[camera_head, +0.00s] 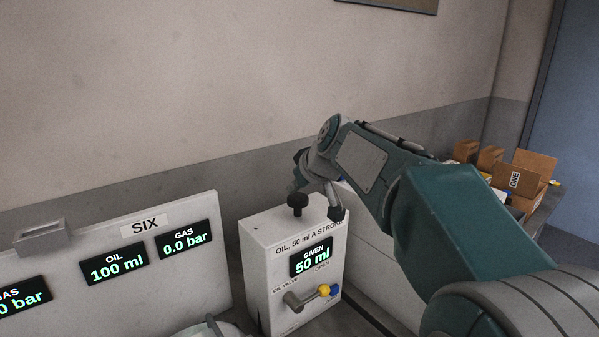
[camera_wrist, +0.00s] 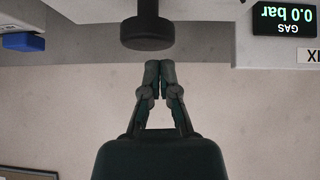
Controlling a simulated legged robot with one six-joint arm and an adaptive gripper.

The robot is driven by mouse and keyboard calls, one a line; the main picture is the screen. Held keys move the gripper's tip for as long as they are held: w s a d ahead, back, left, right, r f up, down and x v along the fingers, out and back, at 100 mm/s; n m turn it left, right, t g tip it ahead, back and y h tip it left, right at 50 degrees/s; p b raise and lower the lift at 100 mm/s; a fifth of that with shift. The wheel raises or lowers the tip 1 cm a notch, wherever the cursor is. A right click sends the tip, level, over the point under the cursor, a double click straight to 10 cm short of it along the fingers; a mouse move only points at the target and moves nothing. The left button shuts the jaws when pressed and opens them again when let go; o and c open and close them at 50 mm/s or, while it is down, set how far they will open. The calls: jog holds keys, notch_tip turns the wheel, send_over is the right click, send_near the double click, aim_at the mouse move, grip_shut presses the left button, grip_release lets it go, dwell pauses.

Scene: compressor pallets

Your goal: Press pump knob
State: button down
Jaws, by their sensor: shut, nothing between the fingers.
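The pump knob (camera_head: 297,201) is a black round cap on a short stem, on top of the white oil pump box (camera_head: 262,262). In the wrist view, which is upside down, the knob (camera_wrist: 147,32) shows large with its stem towards the box. My gripper (camera_wrist: 158,66) is shut and empty, its fingertips close together just above the knob's cap. A narrow gap shows between tips and cap in that view. In the head view my gripper (camera_head: 294,186) is small and partly hidden by the wrist. The box's display (camera_head: 312,258) reads GIVEN 50 ml.
A white panel (camera_head: 190,277) marked SIX reads oil 100 ml and gas 0.0 bar. Cardboard boxes (camera_head: 520,178) stand at the right. The wall is behind.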

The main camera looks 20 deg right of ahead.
aim_at(301, 201)
jog(key=shift+d+f, duration=0.2)
jog(key=shift+f, duration=0.15)
jog(key=shift+d+f, duration=0.1)
jog(key=shift+d, duration=0.3)
jog(key=shift+a+f, duration=0.15)
jog(key=shift+f, duration=0.65)
jog(key=shift+a+f, duration=0.1)
jog(key=shift+f, duration=0.7)
jog(key=v, duration=1.2)
jog(key=shift+r, duration=0.1)
